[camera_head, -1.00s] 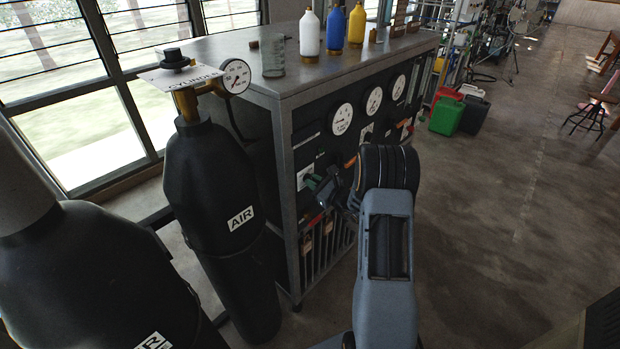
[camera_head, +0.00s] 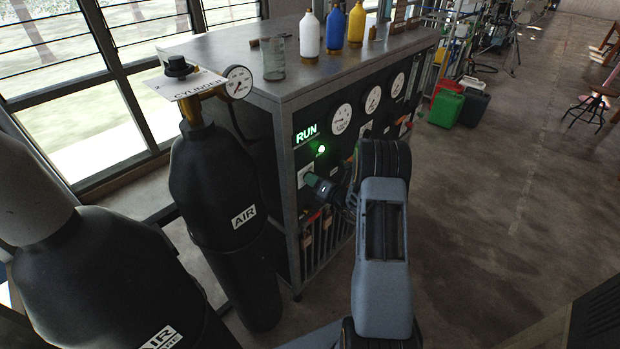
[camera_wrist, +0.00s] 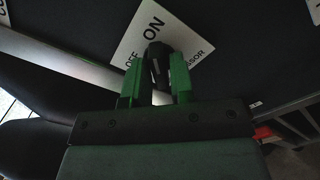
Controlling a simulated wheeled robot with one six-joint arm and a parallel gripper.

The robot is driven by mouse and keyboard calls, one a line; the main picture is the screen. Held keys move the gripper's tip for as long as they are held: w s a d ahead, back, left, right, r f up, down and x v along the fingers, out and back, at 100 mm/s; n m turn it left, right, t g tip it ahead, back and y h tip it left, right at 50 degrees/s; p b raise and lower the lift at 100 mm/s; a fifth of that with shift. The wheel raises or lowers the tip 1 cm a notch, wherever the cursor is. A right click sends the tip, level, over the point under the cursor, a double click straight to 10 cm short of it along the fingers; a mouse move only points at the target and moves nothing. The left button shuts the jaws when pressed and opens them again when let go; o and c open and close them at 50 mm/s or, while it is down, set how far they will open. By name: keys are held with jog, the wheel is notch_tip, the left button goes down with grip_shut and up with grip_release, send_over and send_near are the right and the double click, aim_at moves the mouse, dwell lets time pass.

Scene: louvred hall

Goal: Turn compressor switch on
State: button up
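The compressor switch is a black knob (camera_wrist: 157,66) on a white plate (camera_wrist: 128,45) lettered ON and OFF in the wrist view. The knob's upper end points roughly at ON. The green fingers of my gripper (camera_wrist: 157,85) stand on either side of the knob and appear closed on it. In the head view my gripper (camera_head: 314,183) reaches the panel's left part, hiding the knob there; the plate (camera_head: 304,174) shows in part. Above it a green RUN sign (camera_head: 306,133) and a green lamp (camera_head: 321,150) are lit.
Black AIR cylinders (camera_head: 225,190) stand close left of the cabinet (camera_head: 284,190). Bottles (camera_head: 333,30) and a glass beaker (camera_head: 273,60) stand on its top. Round gauges (camera_head: 341,119) line the panel. The floor (camera_head: 490,200) to the right is clear.

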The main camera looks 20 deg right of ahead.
jog(key=o, duration=0.4)
jog(key=shift+c, duration=0.2)
jog(key=v, duration=0.7)
jog(key=shift+s+d, duration=0.1)
jog(key=b+v, duration=0.2)
jog(key=v, duration=1.1)
jog(key=shift+s, duration=0.35)
